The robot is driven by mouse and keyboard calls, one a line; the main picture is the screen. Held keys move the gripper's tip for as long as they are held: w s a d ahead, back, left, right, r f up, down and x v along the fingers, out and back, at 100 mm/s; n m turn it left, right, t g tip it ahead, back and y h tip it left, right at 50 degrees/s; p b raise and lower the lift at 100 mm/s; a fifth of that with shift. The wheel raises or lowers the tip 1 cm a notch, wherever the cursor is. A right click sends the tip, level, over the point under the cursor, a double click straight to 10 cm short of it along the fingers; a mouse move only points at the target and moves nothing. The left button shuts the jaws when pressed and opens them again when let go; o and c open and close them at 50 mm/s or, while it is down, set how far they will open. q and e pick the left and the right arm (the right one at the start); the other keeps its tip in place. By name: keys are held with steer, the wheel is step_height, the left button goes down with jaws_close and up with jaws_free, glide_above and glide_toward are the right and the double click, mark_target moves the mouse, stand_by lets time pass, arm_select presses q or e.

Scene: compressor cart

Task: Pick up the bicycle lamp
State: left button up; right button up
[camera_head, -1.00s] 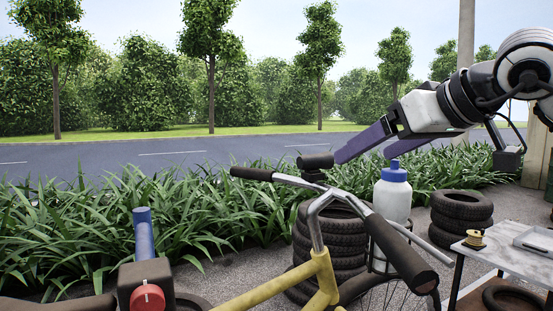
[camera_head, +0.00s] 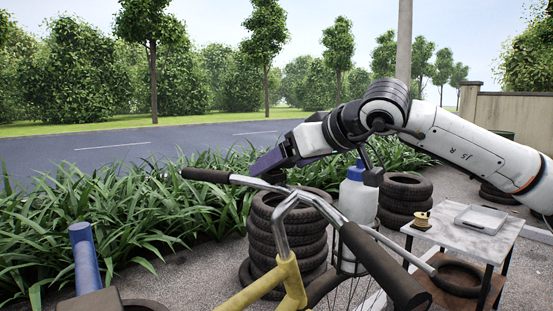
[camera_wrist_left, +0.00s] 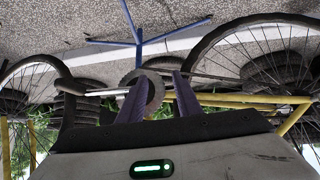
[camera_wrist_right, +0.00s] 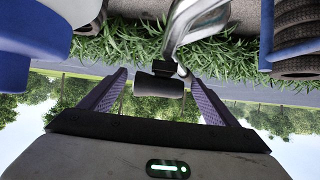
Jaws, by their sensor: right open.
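The bicycle lamp (camera_wrist_right: 158,86) is a short black cylinder on a dark mount by the bike's handlebar (camera_head: 235,178). In the right wrist view it sits between the spread fingers of my right gripper (camera_wrist_right: 158,98), with a gap on both sides. In the head view my right gripper (camera_head: 262,165) reaches in from the right over the handlebar, and its purple fingers mostly hide the lamp. My left gripper (camera_wrist_left: 160,97) shows only in its own wrist view. Its fingers are apart with nothing held, and a wheel and a blue stand show beyond them.
A white bottle with a blue cap (camera_head: 358,200) stands close below my right arm. Stacked tyres (camera_head: 287,240) are behind the handlebar. A small table (camera_head: 462,238) with a tray and a spool stands at the right. The black handlebar grip (camera_head: 385,262) points toward me.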

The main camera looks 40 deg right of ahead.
steer(key=shift+w+f, duration=0.25)
steer(key=shift+w, duration=0.35)
steer(key=shift+d, duration=0.1)
steer(key=c, duration=1.2)
